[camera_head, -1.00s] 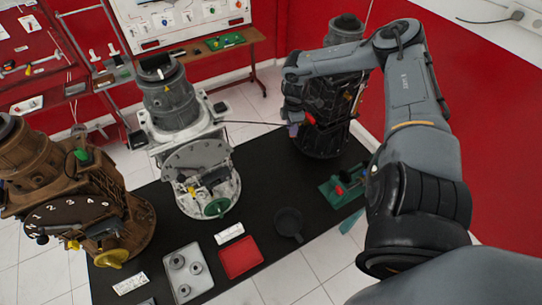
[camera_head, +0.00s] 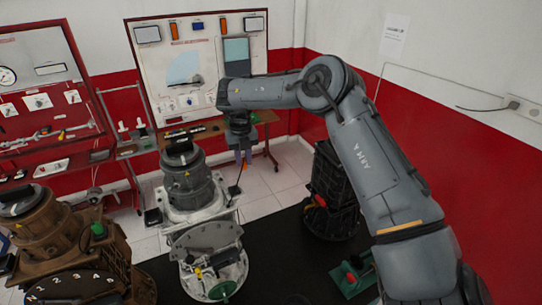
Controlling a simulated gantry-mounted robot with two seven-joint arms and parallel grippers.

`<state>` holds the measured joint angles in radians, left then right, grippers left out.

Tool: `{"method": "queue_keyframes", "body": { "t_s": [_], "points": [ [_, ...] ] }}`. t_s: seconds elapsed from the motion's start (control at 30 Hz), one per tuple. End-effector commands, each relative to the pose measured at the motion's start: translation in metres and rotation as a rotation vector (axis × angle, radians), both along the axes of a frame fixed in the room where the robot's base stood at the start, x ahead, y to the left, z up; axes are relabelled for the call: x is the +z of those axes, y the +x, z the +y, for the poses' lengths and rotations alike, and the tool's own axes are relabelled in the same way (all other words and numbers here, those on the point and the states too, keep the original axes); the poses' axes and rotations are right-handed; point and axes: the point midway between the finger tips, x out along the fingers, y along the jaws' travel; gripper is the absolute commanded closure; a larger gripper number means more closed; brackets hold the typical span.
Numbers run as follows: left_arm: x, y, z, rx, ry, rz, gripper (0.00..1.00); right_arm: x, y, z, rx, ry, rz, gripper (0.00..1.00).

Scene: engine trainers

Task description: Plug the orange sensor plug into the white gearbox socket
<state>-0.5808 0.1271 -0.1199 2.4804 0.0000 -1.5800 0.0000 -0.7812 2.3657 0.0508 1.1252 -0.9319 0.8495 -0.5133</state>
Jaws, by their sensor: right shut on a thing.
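The white gearbox (camera_head: 217,205) stands upright left of centre, with a grey motor-like top and a grey round cover on its front. Its socket cannot be picked out at this size. My right gripper (camera_head: 244,157) points down, above and to the right of the gearbox in the picture, apart from it. It is shut on what appears to be the orange sensor plug (camera_head: 245,164), a tiny orange-purple patch mostly hidden by the fingers. A thin dark cable (camera_head: 238,180) hangs from there toward the gearbox. My left gripper is out of view.
A brown gearbox (camera_head: 45,235) stands at the left and a black one (camera_head: 330,205) at the right. A green fixture (camera_head: 352,275) lies on the black mat (camera_head: 285,255). A wall board (camera_head: 195,65) and a shelf are behind.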

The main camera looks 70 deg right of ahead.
Motion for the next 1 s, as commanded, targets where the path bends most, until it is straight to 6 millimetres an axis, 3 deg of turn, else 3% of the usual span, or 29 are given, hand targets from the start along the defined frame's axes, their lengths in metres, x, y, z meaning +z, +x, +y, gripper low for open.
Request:
{"method": "queue_keyframes", "body": {
  "t_s": [0.1, 0.3, 1.0],
  "points": [
    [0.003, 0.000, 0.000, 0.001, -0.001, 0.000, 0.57, -0.001, 0.015, 0.021, 0.113, -0.002, 0.001, 1.00],
    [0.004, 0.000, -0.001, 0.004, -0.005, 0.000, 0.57, -0.003, 0.025, 0.037, 0.198, -0.001, 0.000, 1.00],
    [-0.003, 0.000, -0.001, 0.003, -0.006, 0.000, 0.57, -0.012, 0.026, 0.038, 0.205, -0.001, -0.001, 1.00]
  ]
}}
